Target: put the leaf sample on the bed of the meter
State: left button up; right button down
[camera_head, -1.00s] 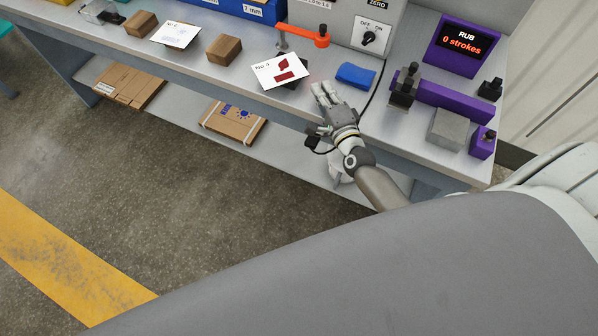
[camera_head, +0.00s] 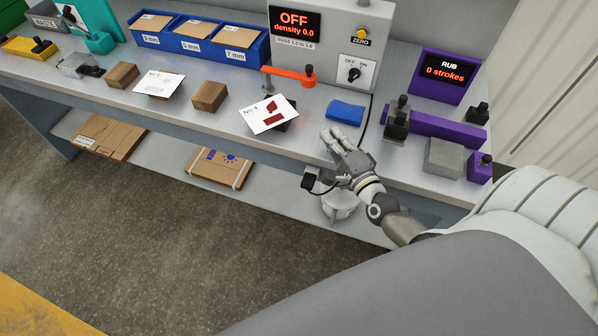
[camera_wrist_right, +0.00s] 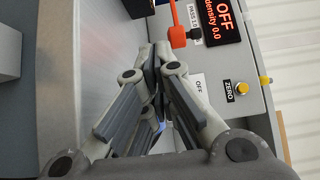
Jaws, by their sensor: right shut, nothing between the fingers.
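A white card marked "No 4" with dark red patches (camera_head: 268,114) lies over a dark block on the bench, seemingly the leaf sample. The density meter (camera_head: 318,45) stands behind it, its display reading OFF and density 0.0. Its orange arm (camera_head: 288,76) reaches out above the bench behind the card. My right gripper (camera_head: 336,138) is shut and empty, right of the card and apart from it, near the bench's front edge. In the right wrist view its fingers (camera_wrist_right: 155,55) meet at the tips. My left gripper is not in view.
A blue pad (camera_head: 345,111) lies just behind my right gripper. A purple rub device (camera_head: 432,123) stands to the right. A wooden block (camera_head: 209,96), another white card (camera_head: 159,84) and blue bins (camera_head: 193,45) are to the left. A lower shelf holds cartons.

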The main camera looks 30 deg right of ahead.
jog(key=s+b, duration=0.2)
jog(key=s, duration=0.6)
jog(key=s+a+f+n+g+y, duration=0.2)
jog(key=a+f+n+g, duration=0.1)
jog(key=a+n, duration=0.4)
jog(key=s+a+f+n+g+y, duration=0.2)
jog(key=a+f+n+g+y, duration=0.1)
jog(key=a+n+g, duration=0.3)
jog(key=shift+s+a+f+n, duration=0.2)
jog(key=shift+s+a+n, duration=0.2)
jog(key=shift+a+n, duration=1.15)
jog(key=shift+a+m, duration=0.35)
